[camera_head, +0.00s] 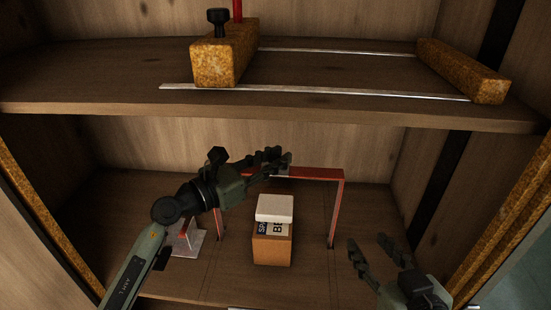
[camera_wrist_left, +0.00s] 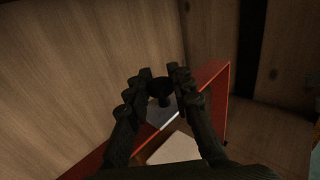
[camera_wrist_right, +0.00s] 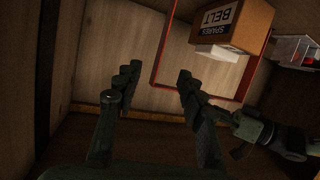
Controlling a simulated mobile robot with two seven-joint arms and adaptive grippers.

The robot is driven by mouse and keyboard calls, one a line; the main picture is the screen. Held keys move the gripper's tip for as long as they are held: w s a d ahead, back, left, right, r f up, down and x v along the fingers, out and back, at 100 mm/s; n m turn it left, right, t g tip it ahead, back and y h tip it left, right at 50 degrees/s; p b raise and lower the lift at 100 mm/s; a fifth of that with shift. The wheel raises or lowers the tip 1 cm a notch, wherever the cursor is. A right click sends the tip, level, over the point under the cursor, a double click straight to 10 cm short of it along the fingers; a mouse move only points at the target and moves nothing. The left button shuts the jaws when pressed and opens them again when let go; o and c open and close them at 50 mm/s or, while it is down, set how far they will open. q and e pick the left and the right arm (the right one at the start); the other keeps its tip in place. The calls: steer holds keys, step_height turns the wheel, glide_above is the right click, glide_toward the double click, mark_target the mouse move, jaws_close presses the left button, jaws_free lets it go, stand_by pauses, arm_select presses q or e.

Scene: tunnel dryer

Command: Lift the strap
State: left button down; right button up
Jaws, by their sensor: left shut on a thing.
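The strap (camera_head: 318,173) is a red arch on the lower shelf, spanning over a brown box (camera_head: 272,248). My left gripper (camera_head: 277,158) is at the middle of its top bar. In the left wrist view, its fingertips close around a black knob (camera_wrist_left: 160,88) above a metal patch, with the red strap (camera_wrist_left: 216,78) running to both sides. The strap's feet look at or near the shelf; I cannot tell whether they touch. My right gripper (camera_head: 369,242) is open and empty, to the right of the strap, which also shows in the right wrist view (camera_wrist_right: 158,62).
The brown box bears a SPARES BELT label and a white block (camera_head: 275,208). A metal plate (camera_head: 184,240) with a red part lies left of the strap, partly behind my left arm. An upper shelf (camera_head: 330,70) with rusty blocks (camera_head: 461,70) and metal rails overhangs the space.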

arm_select(q)
step_height(320, 180, up, 3)
steer(key=shift+r+p, duration=0.1)
steer(key=shift+p, duration=1.1)
steer(key=shift+r+p, duration=0.85)
arm_select(e)
steer(key=s+d+f+m+g+h, duration=0.2)
steer(key=s+d+f+g+h, duration=0.3)
steer(key=s+d+f+g, duration=0.5)
steer(key=s+d+f, duration=0.2)
steer(key=s+d, duration=0.2)
steer(key=shift+s, duration=0.1)
arm_select(q)
steer(key=c, duration=1.3)
jaws_free()
steer(key=shift+f, duration=0.1)
steer(key=v, duration=1.2)
